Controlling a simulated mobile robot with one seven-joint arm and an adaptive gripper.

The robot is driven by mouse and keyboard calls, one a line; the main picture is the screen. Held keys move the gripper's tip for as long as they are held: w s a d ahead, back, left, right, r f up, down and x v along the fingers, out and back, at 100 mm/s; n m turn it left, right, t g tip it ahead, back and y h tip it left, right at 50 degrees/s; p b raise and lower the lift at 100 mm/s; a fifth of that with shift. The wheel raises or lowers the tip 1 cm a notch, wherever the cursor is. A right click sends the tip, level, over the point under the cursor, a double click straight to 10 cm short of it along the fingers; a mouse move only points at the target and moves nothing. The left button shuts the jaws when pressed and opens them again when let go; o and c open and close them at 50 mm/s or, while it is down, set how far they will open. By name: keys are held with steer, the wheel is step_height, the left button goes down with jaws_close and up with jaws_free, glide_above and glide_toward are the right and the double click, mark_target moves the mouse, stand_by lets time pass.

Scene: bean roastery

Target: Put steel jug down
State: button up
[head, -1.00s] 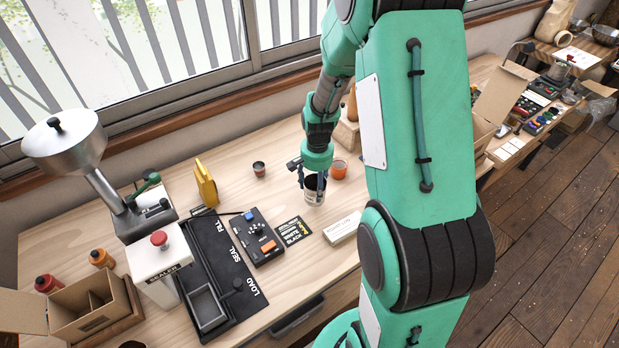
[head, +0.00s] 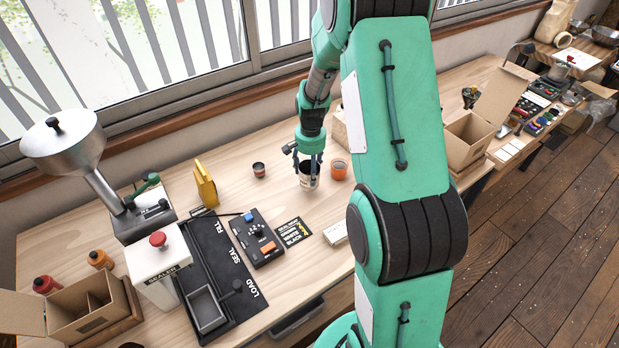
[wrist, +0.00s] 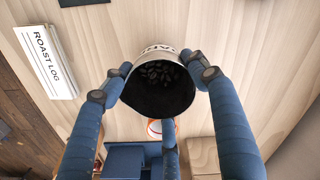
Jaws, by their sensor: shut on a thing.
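The steel jug (head: 307,182) is a small pale, cup-like vessel with a dark inside, near the middle of the bench. In the wrist view the jug (wrist: 158,92) shows its open mouth, dark beans inside and part of a lettered label. My gripper (head: 309,162) is shut on the jug from above, its blue fingers around the rim. The jug looks about upright and low over the wooden bench top (head: 290,205). I cannot tell whether its base touches the wood.
An orange cup (head: 339,169) stands close to the right of the jug, and a small dark cup (head: 259,169) to its left. A roast log (head: 336,233) and a black card (head: 293,232) lie nearer. A button box (head: 257,238) is at left. Bare wood lies between.

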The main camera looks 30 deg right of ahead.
steer(key=shift+f+b, duration=0.3)
steer(key=shift+f, duration=1.4)
steer(key=o, duration=1.4)
steer(key=shift+f, duration=0.1)
step_height(320, 180, up, 12)
steer(key=shift+s+r+p, duration=0.1)
steer(key=shift+p, duration=0.75)
steer(key=shift+r, duration=0.1)
